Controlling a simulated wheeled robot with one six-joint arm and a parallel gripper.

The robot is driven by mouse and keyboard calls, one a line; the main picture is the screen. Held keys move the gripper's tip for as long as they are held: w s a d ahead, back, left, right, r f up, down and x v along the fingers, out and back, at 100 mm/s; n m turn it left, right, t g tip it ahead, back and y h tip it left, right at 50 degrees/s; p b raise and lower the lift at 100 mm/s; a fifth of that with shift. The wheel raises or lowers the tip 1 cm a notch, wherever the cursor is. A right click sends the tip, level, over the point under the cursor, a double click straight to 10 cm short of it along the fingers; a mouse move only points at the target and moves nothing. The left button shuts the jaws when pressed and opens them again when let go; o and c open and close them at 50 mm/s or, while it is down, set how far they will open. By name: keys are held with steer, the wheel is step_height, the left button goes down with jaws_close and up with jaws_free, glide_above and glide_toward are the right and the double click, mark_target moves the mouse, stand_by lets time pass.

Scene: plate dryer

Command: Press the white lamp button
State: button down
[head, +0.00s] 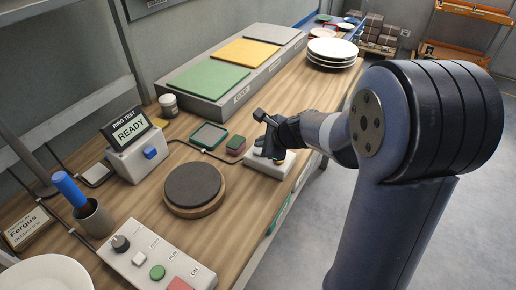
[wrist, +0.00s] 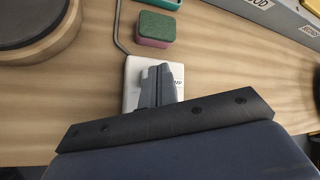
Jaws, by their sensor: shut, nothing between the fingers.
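A white box (head: 284,169) stands at the table's near right edge in the head view. It also shows in the wrist view (wrist: 133,77), where the end of a dark label reading "MP" is visible beside my fingers. My gripper (head: 266,152) is over this box, pointing down, with its fingers shut and empty. In the wrist view my gripper (wrist: 165,72) covers the middle of the box, so the button on it is hidden. I cannot tell whether the fingertips touch it.
A green-and-pink sponge (head: 235,145) and a green-rimmed tray (head: 208,136) lie left of the box. A dark round turntable (head: 194,185) is nearer. Stacked plates (head: 331,52) are behind.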

step_height(320, 180, up, 6)
steer(key=p, duration=0.5)
steer(key=shift+a, duration=0.1)
stand_by(0.7)
